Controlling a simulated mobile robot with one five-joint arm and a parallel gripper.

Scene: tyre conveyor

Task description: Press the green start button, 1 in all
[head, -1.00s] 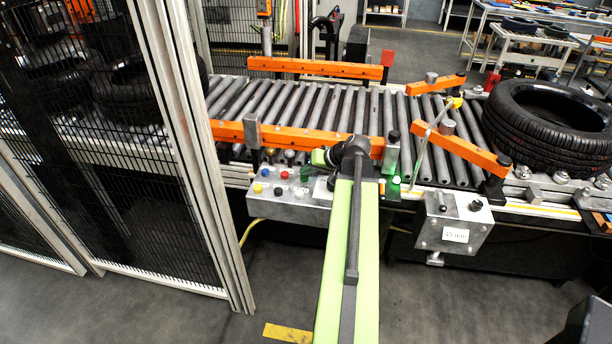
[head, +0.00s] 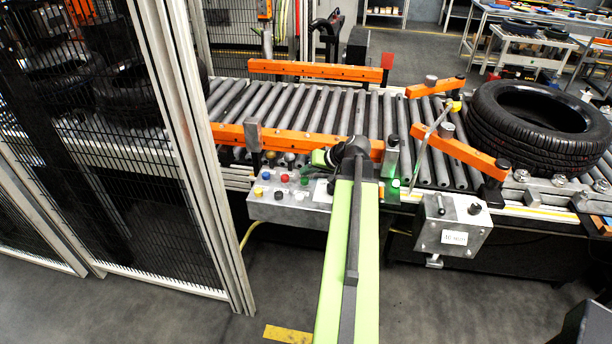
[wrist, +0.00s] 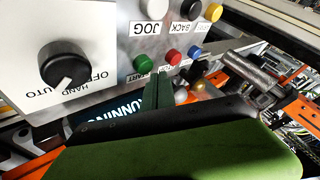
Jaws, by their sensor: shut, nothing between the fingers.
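The green start button (wrist: 143,63) is on a pale control panel (wrist: 110,50) in the wrist view, below the white JOG button and left of a red one. My gripper (wrist: 158,88) is shut and empty. Its dark green fingers reach up to the panel just right of the green button, very close to it. I cannot tell whether they touch. In the head view the grey control box (head: 300,214) stands at the conveyor's front edge, with my gripper (head: 304,174) over its top. There I cannot make out the green button clearly.
Red (wrist: 173,57) and blue (wrist: 195,52) buttons sit close to the fingers, and a black selector knob (wrist: 64,66) is at left. A tyre (head: 540,120) lies on the conveyor's right. Orange rails (head: 315,70) flank the rollers. A mesh fence (head: 80,180) stands left.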

